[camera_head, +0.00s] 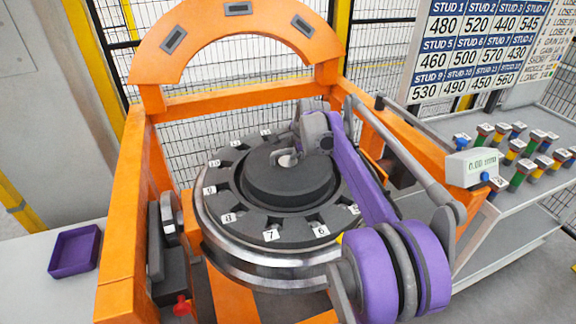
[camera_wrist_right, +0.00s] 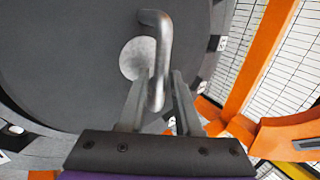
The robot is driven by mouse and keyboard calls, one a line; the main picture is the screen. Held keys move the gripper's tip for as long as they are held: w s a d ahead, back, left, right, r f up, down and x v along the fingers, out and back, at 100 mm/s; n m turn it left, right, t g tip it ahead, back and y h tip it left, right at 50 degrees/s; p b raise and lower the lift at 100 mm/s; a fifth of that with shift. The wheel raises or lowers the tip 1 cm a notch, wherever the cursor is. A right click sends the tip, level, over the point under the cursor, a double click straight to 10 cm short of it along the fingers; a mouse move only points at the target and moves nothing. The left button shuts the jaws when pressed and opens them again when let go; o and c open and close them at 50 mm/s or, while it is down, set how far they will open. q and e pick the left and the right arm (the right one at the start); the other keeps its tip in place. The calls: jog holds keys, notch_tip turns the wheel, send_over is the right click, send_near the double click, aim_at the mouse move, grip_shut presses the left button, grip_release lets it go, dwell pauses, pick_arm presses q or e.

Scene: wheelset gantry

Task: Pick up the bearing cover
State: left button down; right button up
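The bearing cover (camera_head: 262,184) is a dark grey round disc seated in the middle of the numbered ring on the wheelset. In the right wrist view the cover (camera_wrist_right: 60,60) fills the upper left, with a bent grey handle (camera_wrist_right: 160,40) over a pale round centre. My right gripper (camera_head: 290,158) is above the middle of the cover, its wrist hiding part of it. In the wrist view its two fingers (camera_wrist_right: 160,85) stand apart on either side of the handle, with some space visible between them. My left gripper is not in view.
An orange gantry (camera_head: 120,215) surrounds the wheelset, with an arch (camera_head: 240,45) behind it. A purple tray (camera_head: 75,250) sits on a table at left. A shelf with several coloured studs (camera_head: 520,150) and a readout device (camera_head: 475,167) are at right.

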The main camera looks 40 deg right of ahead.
grip_shut()
dwell(1.4)
